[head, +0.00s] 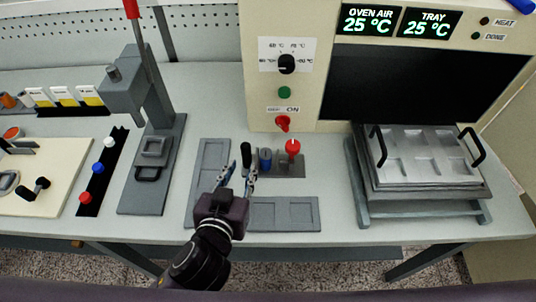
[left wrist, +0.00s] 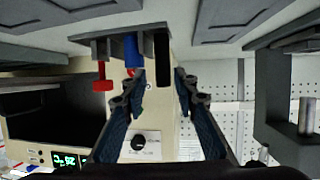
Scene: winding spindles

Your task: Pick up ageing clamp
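A small grey holder (head: 278,168) on the bench carries a black-handled tool (head: 246,154), a blue tool (head: 265,158) and a red-topped tool (head: 292,148). I cannot tell from looks which one is the ageing clamp. My left gripper (head: 239,175) is open in front of the holder, close to the black-handled tool. In the left wrist view the black handle (left wrist: 162,60) shows between the open fingertips (left wrist: 160,76), with no visible grip on it. The blue tool (left wrist: 132,50) and red tool (left wrist: 103,78) are left of it there. My right gripper is not in view.
A grey press (head: 150,150) with a red lever stands to the left. The oven (head: 415,85) is behind, with a handled metal tray (head: 428,158) on a stand at right.

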